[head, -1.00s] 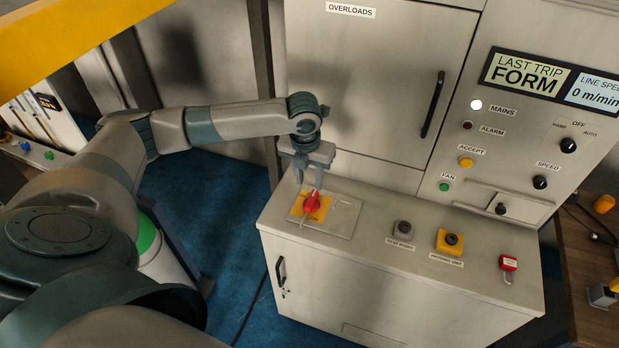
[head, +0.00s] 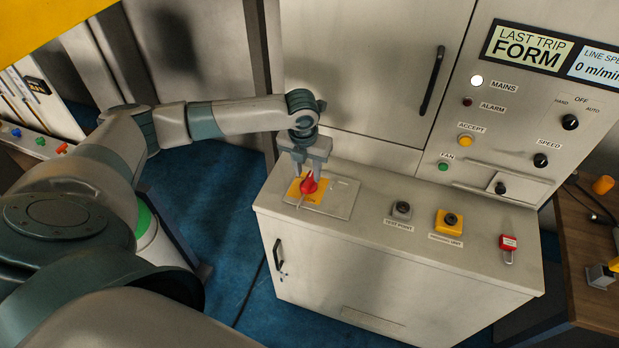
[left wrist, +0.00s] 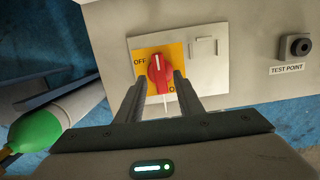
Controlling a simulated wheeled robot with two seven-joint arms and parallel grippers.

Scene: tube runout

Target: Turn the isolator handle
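The isolator handle (head: 309,184) is a red rotary knob on a yellow square plate (head: 321,196), set in the top of the low grey cabinet at its left end. In the left wrist view the handle (left wrist: 159,75) has a white mark near its upper end. "OFF" reads at the plate's upper left, and a label at lower right is partly hidden by a finger. My left gripper (head: 309,175) points down over the handle. In the left wrist view its two fingers (left wrist: 159,80) are apart, one on each side of the handle, with visible gaps. My right gripper is out of view.
On the cabinet top to the right are a grey test point button (head: 402,210), a yellow boxed button (head: 449,222) and a red padlock (head: 508,243). The tall panel (head: 375,60) rises close behind. A wooden bench (head: 590,240) stands at far right.

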